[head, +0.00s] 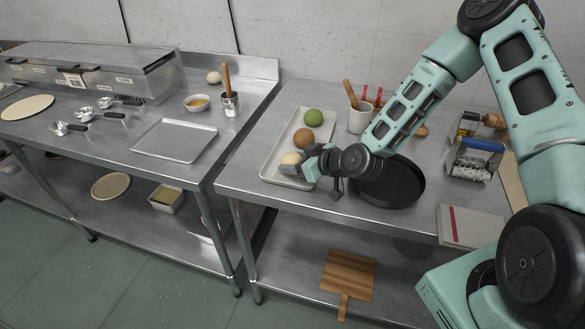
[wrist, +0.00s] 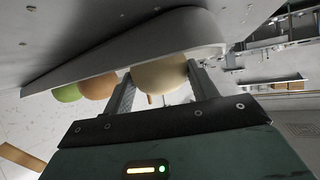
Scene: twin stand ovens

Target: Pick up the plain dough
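The plain dough (head: 291,159) is a pale cream ball at the near end of a light tray (head: 268,160) on the right-hand table. My gripper (head: 305,163) is low at that end of the tray, its fingers apart on either side of the plain dough. In the wrist view, which is turned over, the plain dough (wrist: 160,74) sits between the two fingers (wrist: 160,88). I see no clear lift off the tray. Finger contact is hard to make out. A brown dough ball (head: 304,138) and a green one (head: 313,117) lie farther along the tray.
A dark round pan (head: 391,184) is right of my gripper, beneath my forearm. A utensil cup (head: 361,118) stands behind. A book (head: 470,227) and metal tools (head: 475,160) lie farther right. An empty tray (head: 175,140) is on the left table, across a gap.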

